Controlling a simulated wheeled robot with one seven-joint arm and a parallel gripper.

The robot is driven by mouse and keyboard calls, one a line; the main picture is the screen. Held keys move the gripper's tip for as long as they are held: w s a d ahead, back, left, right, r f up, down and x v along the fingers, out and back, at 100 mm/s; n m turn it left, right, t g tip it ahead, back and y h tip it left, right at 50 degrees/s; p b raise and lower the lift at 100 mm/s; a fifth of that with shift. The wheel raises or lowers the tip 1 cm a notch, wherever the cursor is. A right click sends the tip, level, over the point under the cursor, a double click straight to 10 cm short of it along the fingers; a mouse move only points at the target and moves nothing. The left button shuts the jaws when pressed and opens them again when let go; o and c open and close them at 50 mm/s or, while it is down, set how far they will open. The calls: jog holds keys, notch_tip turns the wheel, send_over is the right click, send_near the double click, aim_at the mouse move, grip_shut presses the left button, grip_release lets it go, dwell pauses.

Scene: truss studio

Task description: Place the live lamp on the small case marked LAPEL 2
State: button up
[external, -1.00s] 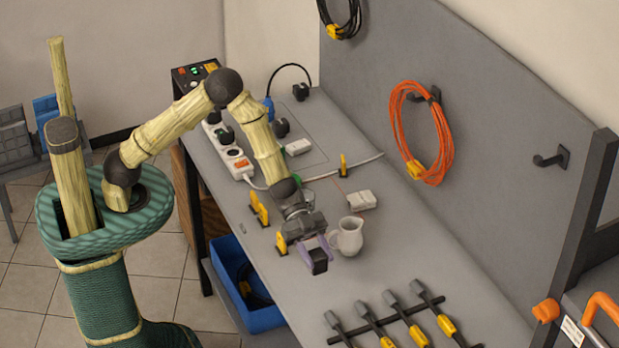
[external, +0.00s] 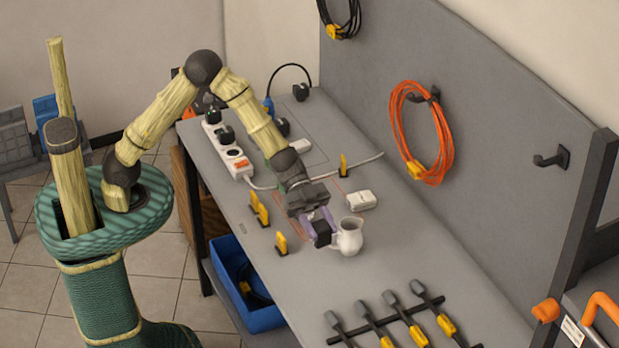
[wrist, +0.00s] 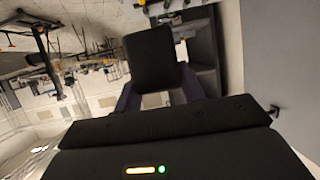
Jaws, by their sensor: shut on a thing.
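My gripper (external: 320,229) has purple fingers and is shut on a black box-shaped thing, which I take to be the live lamp (external: 321,235). It is held above the bench just left of a white jug. In the wrist view the black lamp (wrist: 150,58) is between the purple fingers, its visible face plain and dark. A small white case (external: 361,201) lies on the bench, up and right of my gripper. Another small white thing (external: 299,147) lies farther back. No LAPEL 2 marking is readable on either.
The white jug (external: 349,238) stands close beside the gripper's right. Yellow clips (external: 281,243) stand at left. A white power strip (external: 229,153) and cable lie behind. Connectors on a black rack (external: 390,318) lie in front. An orange cable (external: 449,140) hangs on the panel.

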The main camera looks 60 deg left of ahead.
jog(key=w+a+n+t+y, duration=0.1)
jog(key=w+a+n+t, duration=0.35)
jog(key=w+a, duration=0.95)
jog(key=n+t+y+p, duration=0.2)
jog(key=n+t+y, duration=0.1)
jog(key=n+t, duration=0.1)
send_over(362, 197)
notch_tip(362, 197, down, 5)
jog(key=shift+f, duration=0.15)
jog(key=shift+f, duration=3.1)
jog(key=shift+f+p, duration=0.45)
jog(key=shift+f, duration=1.45)
